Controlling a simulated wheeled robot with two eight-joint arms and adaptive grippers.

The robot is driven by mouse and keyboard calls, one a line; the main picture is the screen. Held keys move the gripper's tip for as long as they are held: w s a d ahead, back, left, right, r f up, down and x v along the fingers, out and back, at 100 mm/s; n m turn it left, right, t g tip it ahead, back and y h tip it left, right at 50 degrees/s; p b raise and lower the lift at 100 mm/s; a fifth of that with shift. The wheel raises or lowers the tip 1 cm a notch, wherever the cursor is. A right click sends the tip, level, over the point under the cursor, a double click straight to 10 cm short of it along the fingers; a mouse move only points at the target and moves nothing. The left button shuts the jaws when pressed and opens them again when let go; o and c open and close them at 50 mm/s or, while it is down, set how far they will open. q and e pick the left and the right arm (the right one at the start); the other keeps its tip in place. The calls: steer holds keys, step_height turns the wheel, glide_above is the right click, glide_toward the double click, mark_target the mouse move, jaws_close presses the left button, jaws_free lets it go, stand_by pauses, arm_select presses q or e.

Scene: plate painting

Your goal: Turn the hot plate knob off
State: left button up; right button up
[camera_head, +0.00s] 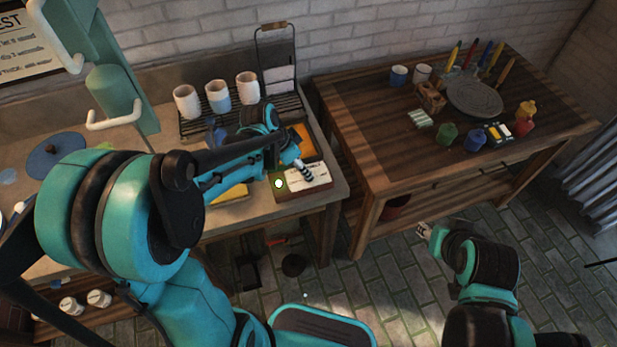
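My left gripper (306,171) reaches over the right end of the stone-topped counter. Its striped fingertips look shut together, with nothing seen between them. They overlap a flat box with a white labelled top (310,180); I cannot tell whether they touch it. A small bright white-green spot (279,183) shows at the box's left side. No hot plate or knob can be made out for certain; my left arm hides much of the counter. My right gripper (424,231) hangs over the floor, away from both tables, and looks empty; its fingers are too small to judge.
A wire rack (284,101) holds white cups behind my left arm. An orange-topped box (303,142) stands close to my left gripper. A wooden table (365,150) with paints, brushes and a grey plate (474,97) stands at right. A blue disc (55,156) lies at left.

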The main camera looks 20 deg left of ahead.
arm_select(q)
steer(key=b+x, duration=0.2)
steer(key=x, duration=0.4)
jaws_close()
